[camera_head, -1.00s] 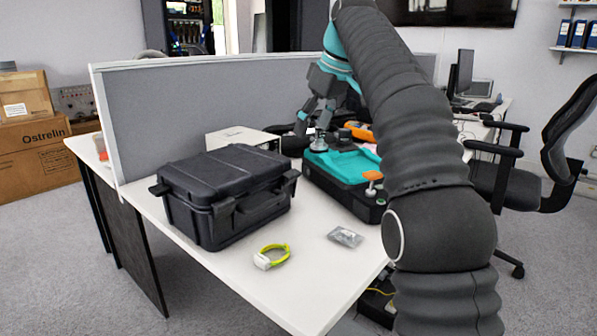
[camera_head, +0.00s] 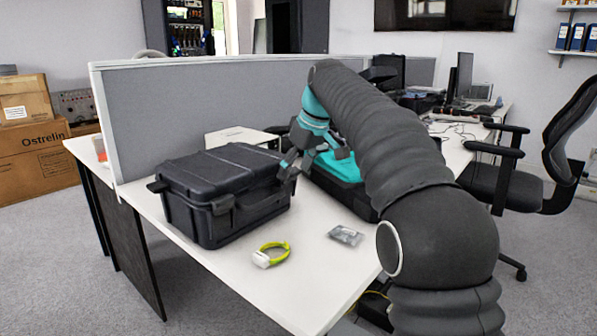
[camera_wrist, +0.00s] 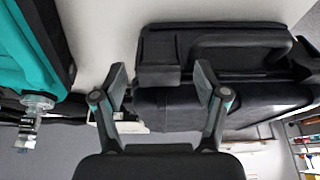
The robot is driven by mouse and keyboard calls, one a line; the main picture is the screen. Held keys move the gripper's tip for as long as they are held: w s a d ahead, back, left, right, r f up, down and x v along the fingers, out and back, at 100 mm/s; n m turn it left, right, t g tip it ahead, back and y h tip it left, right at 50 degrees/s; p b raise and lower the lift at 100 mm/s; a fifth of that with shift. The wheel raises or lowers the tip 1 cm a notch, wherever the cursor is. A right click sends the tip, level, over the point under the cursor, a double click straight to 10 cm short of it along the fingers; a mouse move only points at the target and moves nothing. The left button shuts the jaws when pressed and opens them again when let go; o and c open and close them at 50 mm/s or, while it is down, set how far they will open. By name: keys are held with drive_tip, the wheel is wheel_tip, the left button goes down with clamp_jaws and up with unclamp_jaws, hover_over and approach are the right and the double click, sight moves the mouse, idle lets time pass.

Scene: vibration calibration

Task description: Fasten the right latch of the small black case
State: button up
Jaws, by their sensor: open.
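The small black case (camera_head: 225,190) stands on the white desk with its lid down. Its left latch (camera_head: 158,187) sticks out at the left corner. In the wrist view the case (camera_wrist: 220,100) appears upside down, with its carry handle (camera_wrist: 240,42) along the front. The right latch (camera_wrist: 158,75) sticks out as a dark block between my fingertips, and whether it touches them I cannot tell. My gripper (camera_head: 296,166) is open at the case's right front corner and covers that latch in the head view. It also shows in the wrist view (camera_wrist: 161,72).
A black and teal case (camera_head: 340,166) stands close on the right, behind my arm. A white box (camera_head: 240,137) and grey partition (camera_head: 220,105) stand behind.

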drive_tip(key=c, duration=1.2)
drive_tip(key=shift+o, duration=0.2)
drive_tip(key=shift+w+a+r+g+h+p, duration=0.2)
drive_tip(key=shift+r+g+h+p, duration=0.15)
drive_tip(key=shift+p, duration=0.55)
drive_tip(key=shift+a+f+h+p, duration=0.1)
drive_tip(key=shift+a+h+p, duration=0.05)
drive_tip(key=shift+h+p, duration=0.15)
drive_tip(key=shift+w+a+f+g+h, duration=0.1)
drive_tip(key=shift+w+g+h, duration=0.05)
drive_tip(key=shift+g+h, duration=0.4)
